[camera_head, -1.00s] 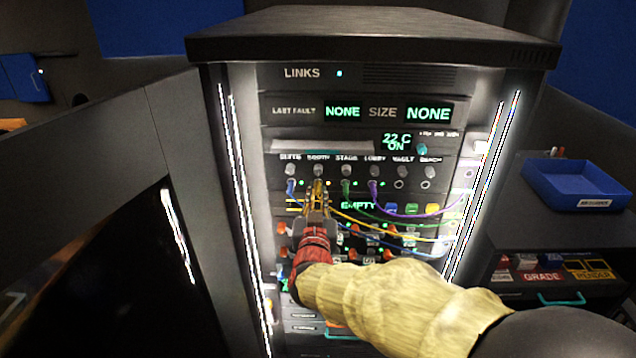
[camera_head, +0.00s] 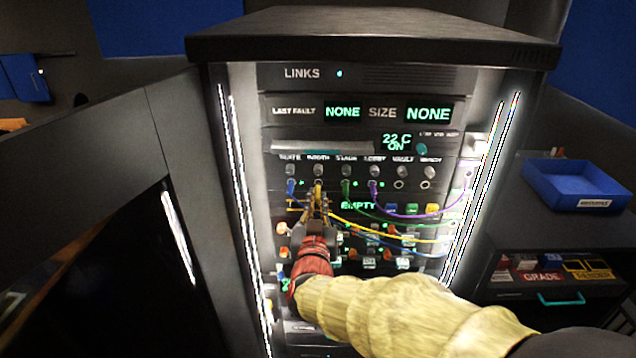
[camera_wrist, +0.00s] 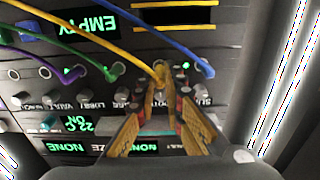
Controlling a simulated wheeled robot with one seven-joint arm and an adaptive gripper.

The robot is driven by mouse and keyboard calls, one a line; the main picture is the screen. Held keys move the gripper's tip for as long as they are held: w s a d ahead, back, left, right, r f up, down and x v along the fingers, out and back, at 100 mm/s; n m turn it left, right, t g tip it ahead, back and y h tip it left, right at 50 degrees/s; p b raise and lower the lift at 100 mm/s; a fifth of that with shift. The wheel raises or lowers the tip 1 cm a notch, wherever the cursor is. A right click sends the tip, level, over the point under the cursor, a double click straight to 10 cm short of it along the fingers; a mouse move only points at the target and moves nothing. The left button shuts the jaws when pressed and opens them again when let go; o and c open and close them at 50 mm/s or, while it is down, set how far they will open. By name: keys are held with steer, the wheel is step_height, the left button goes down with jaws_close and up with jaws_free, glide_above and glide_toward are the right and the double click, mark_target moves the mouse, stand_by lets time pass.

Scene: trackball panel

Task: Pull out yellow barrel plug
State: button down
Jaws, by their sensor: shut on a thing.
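The yellow barrel plug (camera_head: 318,189) is in front of the BOOTH socket in the row of sockets on the rack panel. In the wrist view, which is upside down, the yellow plug (camera_wrist: 161,73) shows at the fingertips, with its yellow cable (camera_wrist: 112,38) running to the upper left. My gripper (camera_head: 318,207) is shut on the yellow plug, one finger on each side; it also shows in the wrist view (camera_wrist: 161,92). The fingers partly hide the plug, and I cannot tell how deep it sits in the socket.
A blue plug (camera_head: 291,187) is close on the left; green (camera_head: 346,187) and purple (camera_head: 374,188) plugs are on the right. Their cables sag across the panel. Buttons and switches lie below. The rack side walls flank the panel. A blue tray (camera_head: 577,185) stands at right.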

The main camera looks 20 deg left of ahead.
steer(key=shift+v, duration=2.2)
